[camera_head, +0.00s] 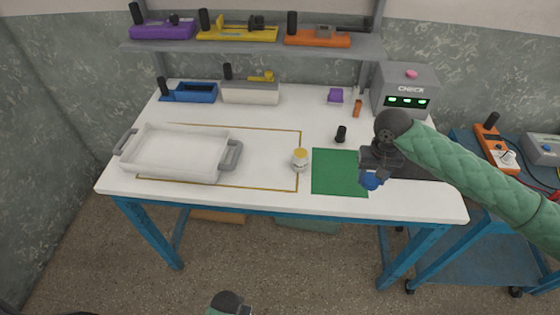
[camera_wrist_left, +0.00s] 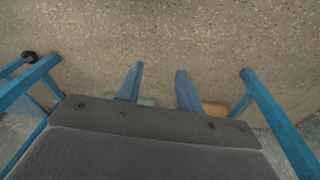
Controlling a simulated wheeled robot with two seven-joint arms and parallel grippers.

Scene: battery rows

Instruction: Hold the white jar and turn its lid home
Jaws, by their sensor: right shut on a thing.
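The white jar (camera_head: 300,164) stands upright on the white table, just left of the green mat, with a yellow top. My right gripper (camera_head: 374,172) is shut on a small round blue thing (camera_head: 370,183), which looks like a lid. It is over the right edge of the green mat, well to the right of the jar. The jaws partly hide the blue thing.
A white tray (camera_head: 172,126) with grey handles stands left of the jar. The green mat (camera_head: 334,178) is bare. A small black cylinder (camera_head: 341,134) stands behind it. A grey CHECK box (camera_head: 405,90) is at the back right. Blue table legs (camera_wrist_left: 282,120) flank my left gripper.

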